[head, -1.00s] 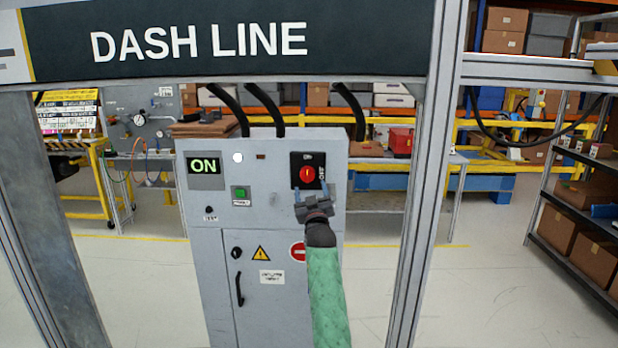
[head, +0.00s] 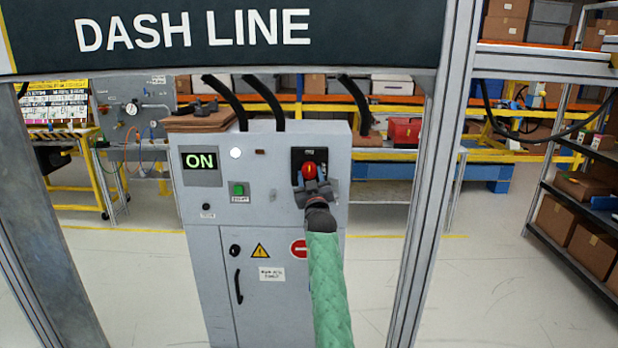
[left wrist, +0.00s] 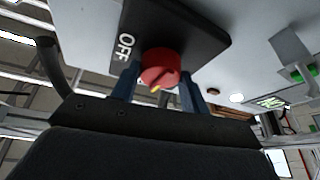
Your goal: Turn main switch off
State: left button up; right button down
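The main switch is a red rotary knob (head: 309,170) on a black plate (head: 298,157), at the upper right of the grey cabinet's front. In the left wrist view the red knob (left wrist: 160,68) sits close between my two blue fingers, beside the white OFF lettering on the black plate (left wrist: 205,35). My left gripper (head: 314,188) reaches up to the knob from below, its fingers apart on either side. I cannot tell whether they touch it. The display (head: 201,161) reads ON. My right gripper is not in view.
The grey cabinet (head: 260,215) also carries a green button (head: 239,189), a lit white lamp (head: 236,153) and a black door handle (head: 238,287). Metal frame posts stand left and right (head: 425,200) of it, with the DASH LINE sign (head: 220,30) above.

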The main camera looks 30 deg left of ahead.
pick_arm(q)
jog(key=c, duration=0.3)
jog(key=shift+c, duration=0.2)
